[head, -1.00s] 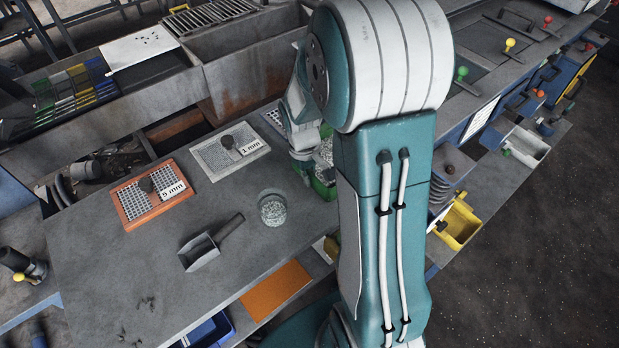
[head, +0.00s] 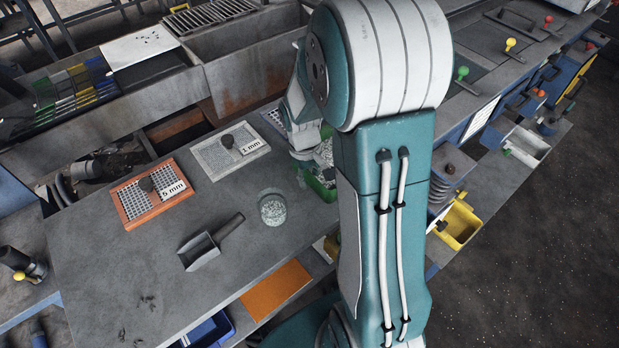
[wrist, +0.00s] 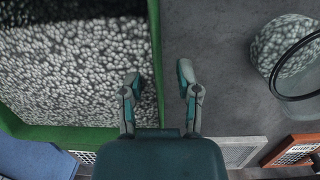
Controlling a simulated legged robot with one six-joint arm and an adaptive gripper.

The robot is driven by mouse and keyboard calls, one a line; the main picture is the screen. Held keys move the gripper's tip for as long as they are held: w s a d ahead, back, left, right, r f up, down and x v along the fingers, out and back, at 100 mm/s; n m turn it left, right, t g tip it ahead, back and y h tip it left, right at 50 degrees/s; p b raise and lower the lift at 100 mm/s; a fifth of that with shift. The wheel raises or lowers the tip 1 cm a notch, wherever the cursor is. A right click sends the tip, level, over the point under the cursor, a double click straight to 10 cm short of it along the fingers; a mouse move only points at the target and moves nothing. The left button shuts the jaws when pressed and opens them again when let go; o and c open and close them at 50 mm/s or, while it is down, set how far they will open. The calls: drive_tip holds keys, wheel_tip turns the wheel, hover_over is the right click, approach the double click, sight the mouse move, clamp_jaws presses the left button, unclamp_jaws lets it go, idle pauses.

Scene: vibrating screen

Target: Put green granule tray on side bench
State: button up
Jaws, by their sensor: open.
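The green granule tray (head: 324,190) stands on the grey bench, mostly hidden behind my arm in the head view. In the wrist view it fills the left side, full of pale granules, with its green wall (wrist: 155,45) running up the picture. My gripper (wrist: 159,75) is open and empty. Its fingers lie on either side of that wall, the left one over the granules and the right one over the grey surface outside. I cannot tell whether they touch the wall. In the head view my gripper is partly hidden beside the tray.
A clear jar of granules (head: 272,210), a metal scoop (head: 205,248), an orange 5 mm sieve (head: 150,195) and a grey 1 mm sieve (head: 225,150) lie on the grey bench (head: 110,270). The jar is right of my gripper in the wrist view. The bench's front left is mostly clear.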

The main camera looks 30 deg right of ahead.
wheel_tip(320, 180, up, 11)
drive_tip(key=w, duration=0.1)
drive_tip(key=s+a+r+t, duration=0.3)
drive_tip(key=s+a+r, duration=0.2)
drive_tip(key=s, duration=0.2)
drive_tip(key=s+a+r+m+t, duration=0.1)
drive_tip(key=s+a+r+t, duration=0.2)
drive_tip(key=s+a+r, duration=0.2)
drive_tip(key=shift+s+a+r+m+t+y, duration=0.2)
drive_tip(key=shift+s+a+m+t+y, duration=0.15)
drive_tip(key=shift+s, duration=0.9)
drive_tip(key=shift+d, duration=0.15)
